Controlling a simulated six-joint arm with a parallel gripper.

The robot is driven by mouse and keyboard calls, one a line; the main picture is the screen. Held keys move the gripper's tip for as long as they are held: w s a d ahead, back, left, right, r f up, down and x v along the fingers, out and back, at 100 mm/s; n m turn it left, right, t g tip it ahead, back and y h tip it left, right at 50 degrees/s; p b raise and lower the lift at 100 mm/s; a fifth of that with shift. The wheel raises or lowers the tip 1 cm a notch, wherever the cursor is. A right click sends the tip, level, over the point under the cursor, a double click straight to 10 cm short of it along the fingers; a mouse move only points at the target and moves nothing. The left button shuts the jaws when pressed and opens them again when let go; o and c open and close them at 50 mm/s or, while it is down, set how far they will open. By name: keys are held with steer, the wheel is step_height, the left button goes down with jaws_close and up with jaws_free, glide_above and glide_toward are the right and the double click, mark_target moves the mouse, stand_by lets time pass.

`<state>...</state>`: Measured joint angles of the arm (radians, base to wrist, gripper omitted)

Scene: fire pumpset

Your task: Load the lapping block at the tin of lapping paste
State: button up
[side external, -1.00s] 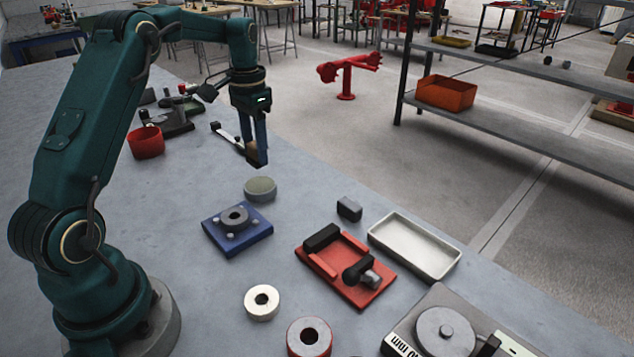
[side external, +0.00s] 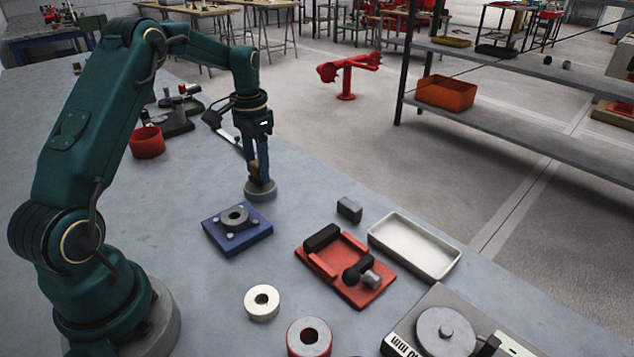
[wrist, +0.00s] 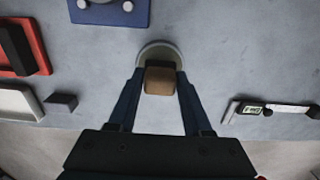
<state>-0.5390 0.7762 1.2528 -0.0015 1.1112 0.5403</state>
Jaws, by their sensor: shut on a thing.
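My gripper (side external: 259,172) points down and is shut on a small brown block, the lapping block (side external: 255,171). In the wrist view the block (wrist: 160,79) sits between the two blue fingers (wrist: 160,88). The round tin of lapping paste (side external: 260,193), with a grey side, stands on the bench directly under the fingertips. In the wrist view the tin's pale rim (wrist: 146,51) shows around the block, which hides most of its top. The block is over or in the tin's top; I cannot tell whether it touches the paste.
A blue plate with a ring (side external: 237,229) lies in front of the tin. A red fixture (side external: 345,268), a small dark block (side external: 349,209) and a pale tray (side external: 414,247) are to the right. A digital caliper (wrist: 270,109) lies near the bench edge. A red cup (side external: 146,142) stands left.

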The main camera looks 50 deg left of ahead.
mark_target(257, 163)
steer(key=shift+f, duration=0.6)
stand_by(1.6)
steer(key=shift+r, duration=0.1)
steer(key=shift+r, duration=3.5)
